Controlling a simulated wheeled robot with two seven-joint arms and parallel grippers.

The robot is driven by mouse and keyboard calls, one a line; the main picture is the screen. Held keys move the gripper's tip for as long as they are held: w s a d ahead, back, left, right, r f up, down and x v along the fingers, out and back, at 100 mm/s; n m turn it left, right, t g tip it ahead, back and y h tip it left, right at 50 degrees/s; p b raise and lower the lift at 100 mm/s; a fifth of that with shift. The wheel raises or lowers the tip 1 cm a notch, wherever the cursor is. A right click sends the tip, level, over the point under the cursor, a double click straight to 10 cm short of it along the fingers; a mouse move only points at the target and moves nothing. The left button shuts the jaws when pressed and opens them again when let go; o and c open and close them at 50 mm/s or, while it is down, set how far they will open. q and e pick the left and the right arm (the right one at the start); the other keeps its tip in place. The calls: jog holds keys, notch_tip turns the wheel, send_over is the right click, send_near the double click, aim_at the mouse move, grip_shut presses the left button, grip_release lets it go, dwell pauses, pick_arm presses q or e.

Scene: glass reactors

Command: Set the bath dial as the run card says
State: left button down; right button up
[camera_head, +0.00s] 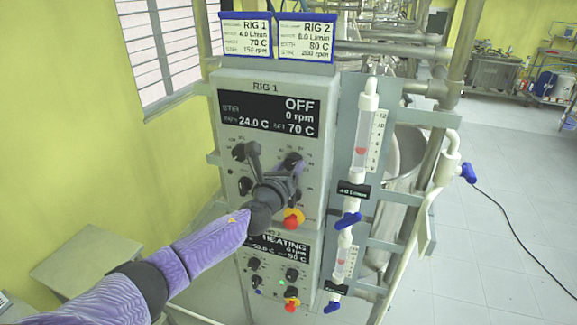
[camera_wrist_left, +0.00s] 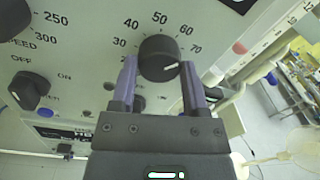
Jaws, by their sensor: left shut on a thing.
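The bath dial (camera_wrist_left: 157,55) is a round black knob with a white pointer mark, inside a printed scale with visible numbers up to 70. My left gripper (camera_wrist_left: 158,70) is shut on it, one purple finger on each side. The mark points to the right and slightly down, towards the 70 end. In the head view the left gripper (camera_head: 290,166) is at the upper panel and largely hides the dial. The RIG 1 display (camera_head: 268,113) reads OFF, 0 rpm, 24.0 C and SET 70 C. The RIG 1 run card (camera_head: 246,38) gives 70 C. My right gripper is not in view.
A red button (camera_head: 292,219) on a yellow base is below. The RIG 2 panel (camera_head: 275,270) reads HEATING. A flow meter (camera_head: 362,150) with a blue valve (camera_head: 347,220) stands close on the right.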

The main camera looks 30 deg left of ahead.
pick_arm(q)
jog(key=shift+m, duration=1.7)
jog(key=shift+f, duration=0.1)
jog(key=shift+c, duration=0.5)
grip_release()
jog(key=s+d+b, duration=0.1)
jog(key=s+d, duration=0.1)
jog(key=s, duration=0.7)
jog(key=shift+s, duration=0.35)
